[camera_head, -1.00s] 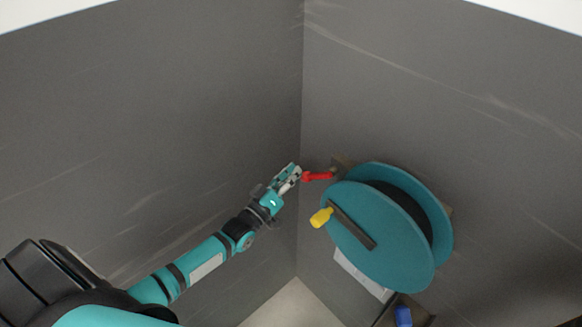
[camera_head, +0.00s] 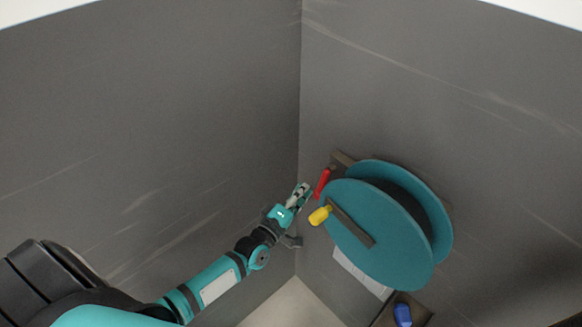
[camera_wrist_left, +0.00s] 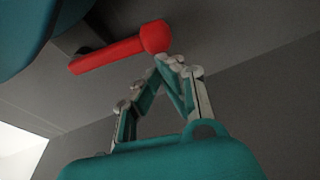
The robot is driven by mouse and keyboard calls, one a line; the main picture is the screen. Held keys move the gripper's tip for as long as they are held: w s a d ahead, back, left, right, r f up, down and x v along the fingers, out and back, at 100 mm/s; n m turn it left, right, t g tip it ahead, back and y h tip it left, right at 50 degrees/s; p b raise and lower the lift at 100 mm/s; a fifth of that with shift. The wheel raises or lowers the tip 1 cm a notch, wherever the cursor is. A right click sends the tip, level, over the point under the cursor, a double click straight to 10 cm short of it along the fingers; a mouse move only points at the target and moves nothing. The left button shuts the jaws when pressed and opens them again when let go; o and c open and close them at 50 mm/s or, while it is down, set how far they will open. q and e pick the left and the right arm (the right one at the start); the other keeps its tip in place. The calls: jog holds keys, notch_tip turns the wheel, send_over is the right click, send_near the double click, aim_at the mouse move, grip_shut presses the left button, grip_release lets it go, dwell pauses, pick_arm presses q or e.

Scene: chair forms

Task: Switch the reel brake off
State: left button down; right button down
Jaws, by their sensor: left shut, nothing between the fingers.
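The teal reel (camera_head: 372,235) is mounted on the right wall, with a dark crank bar and a yellow crank handle (camera_head: 320,215) on its front. The red brake lever (camera_head: 322,183) sits on a bracket at the reel's upper left and slants down to the left. My left gripper (camera_head: 304,190) is shut and empty, just left of the lever. In the left wrist view the lever (camera_wrist_left: 110,54) lies across the top, and its round red end is right beyond the fingertips (camera_wrist_left: 168,62). I cannot tell whether they touch. My right gripper is not in view.
Two grey walls meet in a corner (camera_head: 299,120) behind my gripper. A white plate (camera_head: 360,273) is on the wall below the reel. A blue object (camera_head: 403,314) sits in a dark box or shelf at the lower right. Room left of the gripper is free.

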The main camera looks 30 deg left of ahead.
pick_arm(q)
jog(key=s+a, duration=0.1)
jog(key=s, duration=1.1)
jog(key=shift+a+f, duration=0.15)
jog(key=shift+f, duration=0.1)
